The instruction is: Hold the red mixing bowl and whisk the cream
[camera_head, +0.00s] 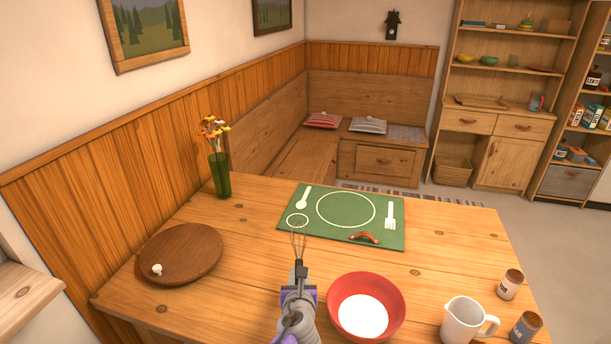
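The red mixing bowl (338,308) stands upright on the wooden table near the front, with white cream (362,316) in it. My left gripper (301,272) comes up from the bottom edge, just left of the bowl and apart from it. It is shut on the whisk; the whisk's wire loops (298,242) point away from me over the table, by the near left corner of the placemat. The whisk's handle is mostly hidden by the gripper. My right gripper is not in view.
A white jug (462,320) and two small labelled jars (509,285) (525,327) stand right of the bowl. A green placemat (291,226) with a red curved item (364,237) lies behind. A round wooden board (185,250) and a green vase (220,176) are left.

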